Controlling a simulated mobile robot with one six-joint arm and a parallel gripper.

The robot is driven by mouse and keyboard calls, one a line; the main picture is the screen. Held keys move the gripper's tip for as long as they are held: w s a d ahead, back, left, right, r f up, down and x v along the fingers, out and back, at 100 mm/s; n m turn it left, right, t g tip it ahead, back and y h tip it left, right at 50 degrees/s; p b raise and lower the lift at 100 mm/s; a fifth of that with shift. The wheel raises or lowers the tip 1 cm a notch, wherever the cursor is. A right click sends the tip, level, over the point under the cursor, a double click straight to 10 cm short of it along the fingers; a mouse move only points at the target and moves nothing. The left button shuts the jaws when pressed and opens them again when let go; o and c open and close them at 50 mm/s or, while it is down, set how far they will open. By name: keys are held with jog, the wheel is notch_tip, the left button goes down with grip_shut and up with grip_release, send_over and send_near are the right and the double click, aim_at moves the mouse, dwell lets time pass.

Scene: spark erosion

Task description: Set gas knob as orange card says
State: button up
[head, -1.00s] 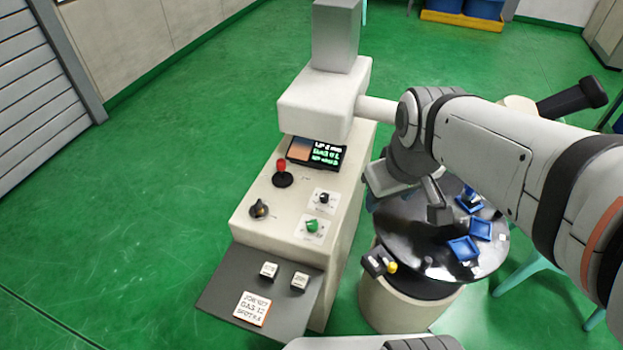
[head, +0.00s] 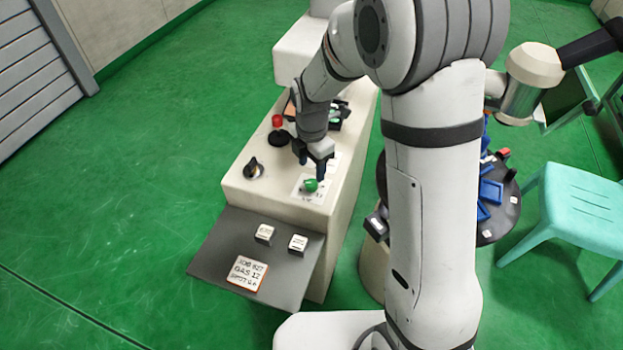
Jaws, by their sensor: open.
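The orange-edged card (head: 246,273) lies on the dark shelf at the console's front. Its lines read roughly "JOB 827" and "GAS 12"; the third is too small to read surely. A green knob (head: 311,186) sits on a white plate on the console top. I cannot read the plate labels to tell which knob is for gas. My gripper (head: 312,167) is open, fingers pointing down, just above and behind the green knob; I cannot tell whether they touch it. The small black knob behind is hidden by my gripper.
A black pointer knob (head: 253,168) and a red-topped lever (head: 277,128) stand left of my gripper. Two small blocks, one white (head: 264,233), another (head: 298,243), sit on the shelf (head: 215,255). A turquoise stool (head: 580,215) stands right.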

aim_at(312, 183)
notch_tip(312, 183, down, 6)
jog(key=shift+r, duration=0.1)
jog(key=shift+c, duration=0.3)
jog(key=c, duration=0.9)
